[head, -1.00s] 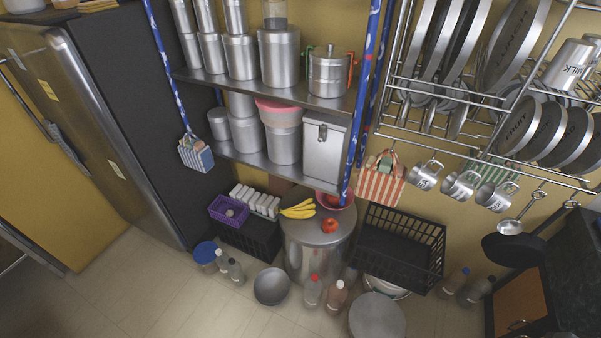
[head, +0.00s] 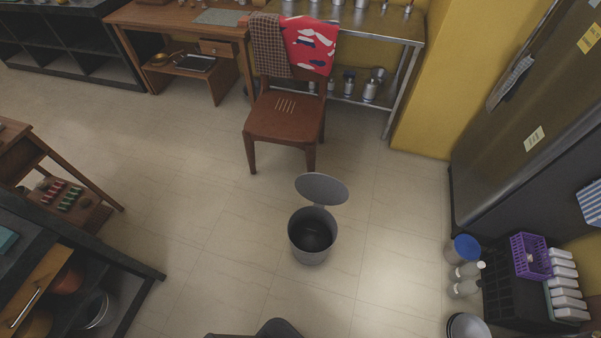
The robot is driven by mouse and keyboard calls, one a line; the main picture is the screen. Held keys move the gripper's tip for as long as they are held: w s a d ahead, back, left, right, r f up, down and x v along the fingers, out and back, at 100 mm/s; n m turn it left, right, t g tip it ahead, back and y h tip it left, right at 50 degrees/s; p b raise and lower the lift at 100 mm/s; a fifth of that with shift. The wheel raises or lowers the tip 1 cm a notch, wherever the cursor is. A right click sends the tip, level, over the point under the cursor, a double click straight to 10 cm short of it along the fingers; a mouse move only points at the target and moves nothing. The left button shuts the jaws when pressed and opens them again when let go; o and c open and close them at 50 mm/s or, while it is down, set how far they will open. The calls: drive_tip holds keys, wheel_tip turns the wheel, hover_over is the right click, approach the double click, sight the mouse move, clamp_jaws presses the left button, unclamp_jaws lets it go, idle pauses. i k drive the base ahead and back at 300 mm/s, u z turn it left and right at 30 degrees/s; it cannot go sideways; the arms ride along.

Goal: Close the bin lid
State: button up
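The bin (head: 311,252) is a small grey round bin standing on the tiled floor near the middle of the head view. Its round grey lid (head: 322,188) stands open, tilted up at the bin's far side and joined there by a narrow piece. The dark inside of the bin shows and looks empty. A dark part of my own body shows at the bottom edge, below the bin and apart from it. I cannot make out my gripper's fingers in this view.
A wooden chair (head: 286,118) with cloths over its back stands behind the bin. A dark shelf unit (head: 130,271) is at the lower left. Bottles (head: 466,271), a blue-topped tub (head: 464,248) and a black crate (head: 506,300) are at the lower right. Floor around the bin is clear.

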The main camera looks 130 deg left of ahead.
sight(321, 189)
drive_tip(key=k, duration=0.7)
drive_tip(key=z, duration=0.9)
drive_tip(key=k, duration=2.6)
drive_tip(key=u, duration=2.5)
drive_tip(key=i, duration=0.3)
drive_tip(key=u, duration=1.6)
